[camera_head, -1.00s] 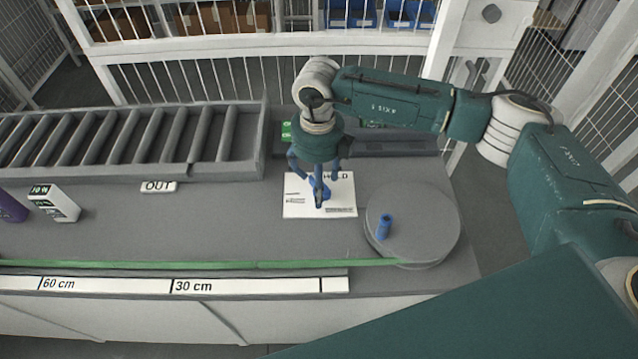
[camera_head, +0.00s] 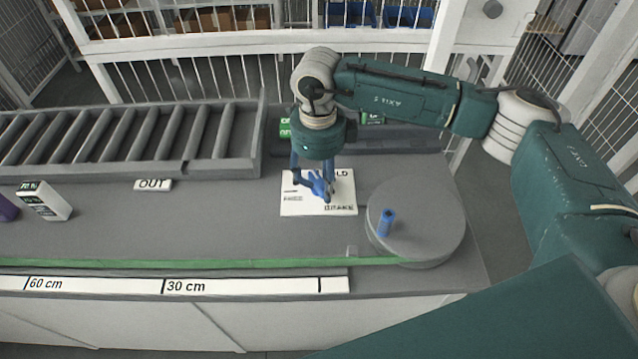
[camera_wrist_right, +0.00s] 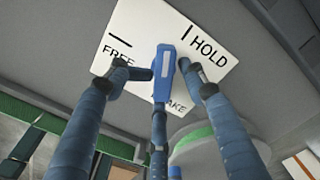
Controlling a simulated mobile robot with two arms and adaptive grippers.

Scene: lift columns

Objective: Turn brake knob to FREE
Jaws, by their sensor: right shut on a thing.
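The blue brake knob (camera_wrist_right: 164,78) sits on a white plate (camera_head: 290,208) with the words FREE, HOLD and BRAKE. In the right wrist view the knob's white line lies between the FREE mark and the HOLD mark, on neither. My right gripper (camera_head: 318,190) points down over the plate and is shut on the knob, with its blue fingers around it. In the head view the fingers partly hide the knob. In the wrist view a fingertip covers part of the word FREE. My left gripper is not in view.
A grey round disc (camera_head: 440,220) with an upright blue peg (camera_head: 386,222) stands right of the plate. A roller conveyor (camera_head: 120,140), an OUT sign (camera_head: 153,185) and a white box (camera_head: 45,200) are to the left.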

